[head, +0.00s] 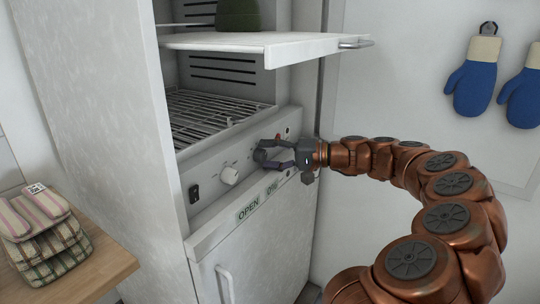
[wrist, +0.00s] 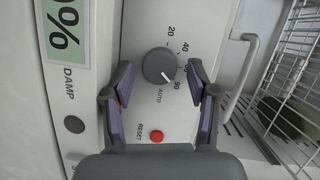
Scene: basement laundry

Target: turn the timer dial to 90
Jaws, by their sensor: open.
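The timer dial (wrist: 155,62) is a round dark grey knob on a pale panel. Its labels 20, 40, 60, 90 and AUTO curve along its right and lower sides in the wrist view. Its white pointer mark slants down and right, about toward the 90. My gripper (wrist: 160,78) is open, with one finger on each side of the dial and visible gaps to it. I cannot tell how far the fingertips are from the panel. In the head view my gripper (head: 268,153) is at the panel and largely hides the dial.
A red RESET button (wrist: 157,136) sits below the dial in the wrist view. A white knob (head: 230,175) and a black switch (head: 194,193) are further left on the panel. A white door or shelf (head: 265,46) juts out above, over a wire rack (head: 205,117).

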